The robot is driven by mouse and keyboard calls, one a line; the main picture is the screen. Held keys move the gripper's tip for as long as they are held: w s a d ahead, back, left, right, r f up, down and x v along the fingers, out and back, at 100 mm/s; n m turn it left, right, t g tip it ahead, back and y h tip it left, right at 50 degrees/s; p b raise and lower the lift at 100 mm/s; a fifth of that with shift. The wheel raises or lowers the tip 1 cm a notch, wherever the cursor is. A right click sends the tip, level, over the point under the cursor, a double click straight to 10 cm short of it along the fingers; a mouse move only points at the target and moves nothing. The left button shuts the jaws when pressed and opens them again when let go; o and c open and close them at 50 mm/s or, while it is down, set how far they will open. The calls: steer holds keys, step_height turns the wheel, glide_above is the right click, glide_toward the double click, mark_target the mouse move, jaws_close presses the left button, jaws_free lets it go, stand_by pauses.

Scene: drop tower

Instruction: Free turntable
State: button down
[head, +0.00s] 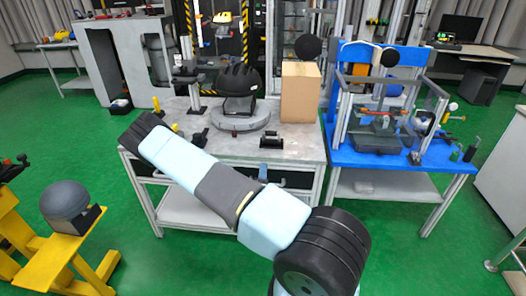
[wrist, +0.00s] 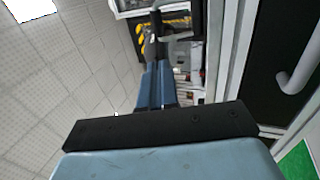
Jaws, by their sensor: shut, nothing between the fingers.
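The turntable (head: 240,118) is a round grey disc on the grey-topped table in the middle of the head view. A black vented helmet (head: 237,88) on a dark head-shaped form sits on it, covering most of its top. My gripper (wrist: 158,72) shows in the wrist view with its two blue fingers together and nothing between them. It points along a wall-like, tilted view, and the turntable is not recognisable there. In the head view my arm reaches up and left across the table's front left; I cannot make out the fingers there.
A cardboard box (head: 300,91) stands right of the turntable. A small black block (head: 271,140) sits in front of it, and a small clamp stand (head: 190,88) to its left. A blue table (head: 400,158) with a framed rig adjoins on the right.

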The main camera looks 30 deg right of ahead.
steer(key=x, duration=1.3)
steer(key=shift+w+d+r, duration=0.15)
steer(key=shift+w+d, duration=0.05)
steer(key=shift+w, duration=0.1)
